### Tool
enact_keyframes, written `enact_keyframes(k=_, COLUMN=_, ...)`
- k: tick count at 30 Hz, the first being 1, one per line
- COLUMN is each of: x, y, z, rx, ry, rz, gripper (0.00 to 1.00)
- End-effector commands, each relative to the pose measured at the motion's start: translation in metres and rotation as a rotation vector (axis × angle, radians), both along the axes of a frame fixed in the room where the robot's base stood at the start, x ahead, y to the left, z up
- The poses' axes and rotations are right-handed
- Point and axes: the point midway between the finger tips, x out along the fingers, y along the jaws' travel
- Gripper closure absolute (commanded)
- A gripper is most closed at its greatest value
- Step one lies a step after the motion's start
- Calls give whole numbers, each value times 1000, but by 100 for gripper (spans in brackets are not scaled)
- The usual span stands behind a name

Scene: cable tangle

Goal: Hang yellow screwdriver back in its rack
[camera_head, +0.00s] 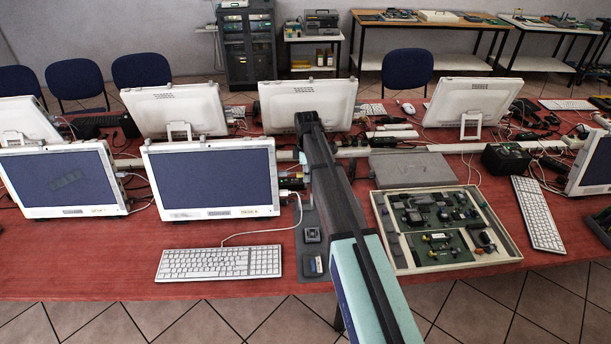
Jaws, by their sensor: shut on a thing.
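I do not see a yellow screwdriver or a tool rack that I can make out in the head view. My own arm rises through the middle of the picture and covers part of the red table behind it. My gripper does not show, so what its jaws hold is hidden from me.
The red table (90,262) carries several white monitors, a keyboard (219,263), an open case of circuit boards (436,270) and a grey flat box (412,169). Another keyboard (538,213) lies at right. Cables run between the monitors. Blue chairs (407,68) stand behind.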

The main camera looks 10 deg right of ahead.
Motion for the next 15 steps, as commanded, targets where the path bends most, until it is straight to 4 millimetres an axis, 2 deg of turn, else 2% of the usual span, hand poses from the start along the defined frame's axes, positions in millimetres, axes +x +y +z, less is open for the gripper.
enact_keyframes(k=8, x=0, y=0, z=-9, rx=0, ry=0, rz=15, gripper=100)
enact_keyframes(k=15, x=0, y=0, z=-28, rx=0, ry=0, rz=14, gripper=100)
